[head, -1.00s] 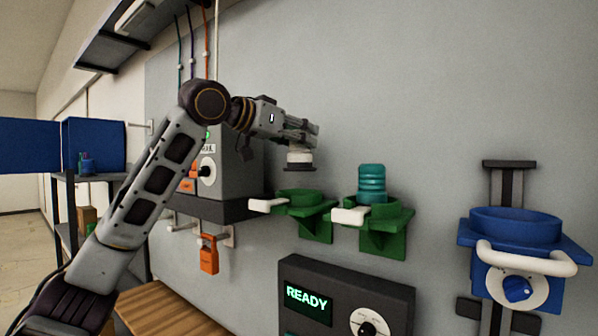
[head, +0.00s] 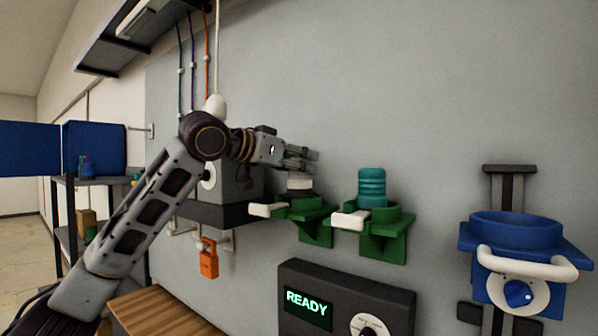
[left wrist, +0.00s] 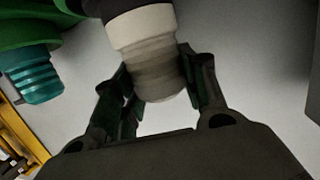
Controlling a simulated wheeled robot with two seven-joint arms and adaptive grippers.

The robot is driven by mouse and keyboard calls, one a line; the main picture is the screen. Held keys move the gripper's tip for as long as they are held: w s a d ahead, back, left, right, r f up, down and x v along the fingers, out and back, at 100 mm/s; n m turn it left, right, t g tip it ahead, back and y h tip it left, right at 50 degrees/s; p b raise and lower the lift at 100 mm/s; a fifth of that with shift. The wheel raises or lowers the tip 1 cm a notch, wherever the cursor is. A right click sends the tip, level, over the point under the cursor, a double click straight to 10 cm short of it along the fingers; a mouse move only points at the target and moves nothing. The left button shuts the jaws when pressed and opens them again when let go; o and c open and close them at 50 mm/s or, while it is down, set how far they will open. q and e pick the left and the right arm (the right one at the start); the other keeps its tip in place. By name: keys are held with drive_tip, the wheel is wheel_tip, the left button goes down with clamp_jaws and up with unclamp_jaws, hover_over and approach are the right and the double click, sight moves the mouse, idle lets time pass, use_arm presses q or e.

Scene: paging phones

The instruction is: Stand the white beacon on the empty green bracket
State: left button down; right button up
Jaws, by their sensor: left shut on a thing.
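The white beacon (head: 300,182) has a dark base and is held upright in my left gripper (head: 303,163). Its base is at the left green bracket (head: 303,208), down at or inside the ring; the head view does not show how deep it sits. In the left wrist view the beacon (left wrist: 148,55) is between the two fingers of my left gripper (left wrist: 155,90). The right green bracket (head: 388,218) holds a teal beacon (head: 372,188), which also shows in the left wrist view (left wrist: 35,78). My right gripper is not in view.
A blue holder (head: 515,235) with a white handle and dial is on the wall at right. A dark panel reading READY (head: 345,300) is below the brackets. A grey box (head: 236,180) is behind my left arm. An orange padlock (head: 209,260) hangs at left.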

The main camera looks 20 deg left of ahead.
use_arm(q)
drive_tip(key=shift+f, duration=1)
drive_tip(key=shift+f, duration=0.1)
drive_tip(key=c, duration=0.8)
unclamp_jaws()
drive_tip(key=shift+s+a, duration=0.3)
drive_tip(key=shift+s, duration=0.2)
drive_tip(key=b+v, duration=0.2)
drive_tip(key=v, duration=0.9)
drive_tip(key=shift+b, duration=0.3)
